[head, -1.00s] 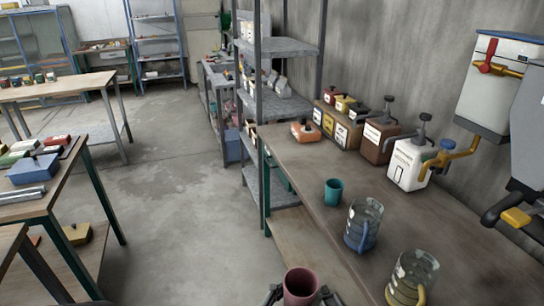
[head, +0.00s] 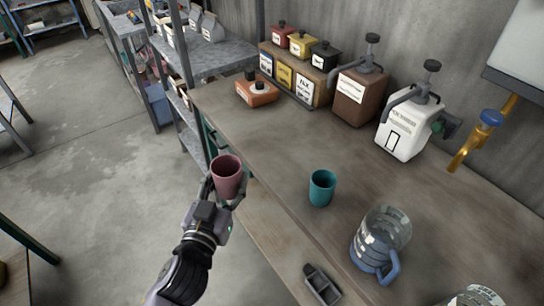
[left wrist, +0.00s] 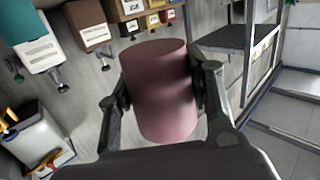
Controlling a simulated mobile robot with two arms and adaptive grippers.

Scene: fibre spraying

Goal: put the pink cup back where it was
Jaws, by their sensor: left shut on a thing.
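The pink cup (head: 227,179) is held upright between the fingers of my left gripper (head: 224,190), near the table's left edge in the head view. In the left wrist view the same pink cup (left wrist: 161,92) fills the middle, with a finger of the left gripper (left wrist: 160,100) on each side. A teal cup (head: 321,187) stands on the wooden table (head: 285,135), to the right of the pink cup and apart from it. My right gripper is not seen.
A blue-handled clear jug (head: 381,240) stands at the right. White (head: 407,128) and brown (head: 359,95) pump containers and a orange box (head: 257,91) line the back. A dark small tray (head: 321,285) lies at the front edge. The table left of the teal cup is clear.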

